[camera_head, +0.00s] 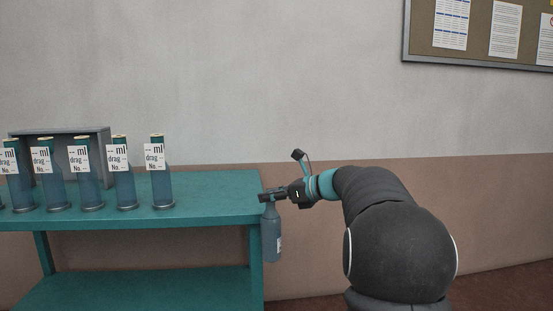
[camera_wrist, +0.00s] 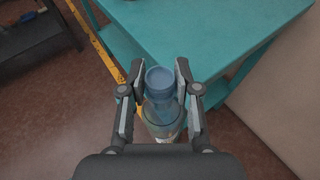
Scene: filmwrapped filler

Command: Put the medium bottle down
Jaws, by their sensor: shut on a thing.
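The medium bottle (camera_head: 271,236) is blue-grey and hangs upright from my gripper (camera_head: 272,195), just off the right end of the teal table (camera_head: 215,201). My gripper is shut on the bottle near its neck. In the wrist view the bottle's round blue cap (camera_wrist: 160,79) shows between the two fingers of my gripper (camera_wrist: 156,88), and its lower part is partly hidden below. The table's teal top (camera_wrist: 200,35) lies beyond the fingers in that view. The bottle is over the floor, with nothing seen under it.
Several dark blue cylinders with white labels (camera_head: 155,157) stand in a row on the table's left part. A grey box (camera_head: 95,137) stands behind them. The right part of the tabletop is clear. A lower shelf (camera_head: 150,290) is below. A yellow floor line (camera_wrist: 103,54) runs beside the table.

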